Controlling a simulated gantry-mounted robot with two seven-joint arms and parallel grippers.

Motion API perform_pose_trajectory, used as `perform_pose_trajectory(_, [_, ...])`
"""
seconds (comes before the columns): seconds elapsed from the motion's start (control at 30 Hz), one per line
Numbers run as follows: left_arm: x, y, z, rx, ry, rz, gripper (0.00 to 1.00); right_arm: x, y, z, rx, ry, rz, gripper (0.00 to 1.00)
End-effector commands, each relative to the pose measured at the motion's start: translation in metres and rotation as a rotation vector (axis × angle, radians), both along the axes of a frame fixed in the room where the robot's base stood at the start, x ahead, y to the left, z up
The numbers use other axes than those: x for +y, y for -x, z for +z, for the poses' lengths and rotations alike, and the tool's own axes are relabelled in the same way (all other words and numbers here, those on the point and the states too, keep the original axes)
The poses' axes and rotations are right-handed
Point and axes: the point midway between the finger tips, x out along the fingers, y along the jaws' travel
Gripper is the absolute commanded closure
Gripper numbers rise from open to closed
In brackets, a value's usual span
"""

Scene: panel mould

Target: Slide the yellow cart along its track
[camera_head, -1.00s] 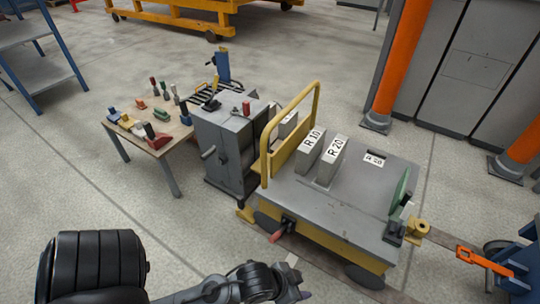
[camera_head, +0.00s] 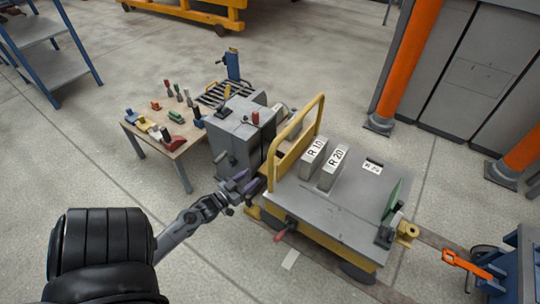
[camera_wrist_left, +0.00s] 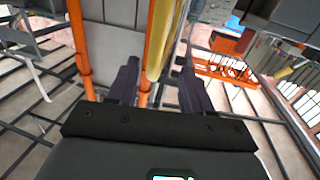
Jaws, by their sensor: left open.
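The yellow cart (camera_head: 325,203) has a grey deck and stands on its track in the right half of the head view. Its yellow push handle (camera_head: 317,113) rises upright at the cart's left end. My left gripper (camera_head: 247,183) is open, just left of the handle's lower near post. In the left wrist view my open fingers (camera_wrist_left: 158,92) point ahead, and a yellow bar (camera_wrist_left: 164,40), seemingly the handle, shows between and beyond them. I cannot tell whether they touch it. My right gripper is in neither current view.
Two grey blocks, R 10 (camera_head: 311,157) and R 20 (camera_head: 333,167), stand on the deck. A grey machine box (camera_head: 237,136) is close behind my left gripper. A small table (camera_head: 147,140) with coloured tools stands further left. An orange clamp (camera_head: 468,265) lies beyond the cart's right end.

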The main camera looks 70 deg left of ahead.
Motion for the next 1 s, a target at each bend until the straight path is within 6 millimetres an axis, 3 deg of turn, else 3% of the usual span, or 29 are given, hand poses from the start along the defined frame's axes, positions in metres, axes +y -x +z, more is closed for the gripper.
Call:
perform_pose_trajectory(0.27, [0.005,-0.022,0.002,-0.003,-0.001,-0.004,0.5,-0.001,0.0,-0.009,0.003,0.006,0.003,0.57])
perform_pose_trajectory(0.7, [0.029,-0.085,0.002,-0.002,-0.001,-0.004,0.5,-0.002,0.001,-0.043,0.006,0.009,0.006,0.57])
perform_pose_trajectory(1.0, [0.035,-0.102,0.004,0.0,0.0,-0.004,0.5,-0.001,0.001,-0.05,0.006,0.004,0.002,0.57])
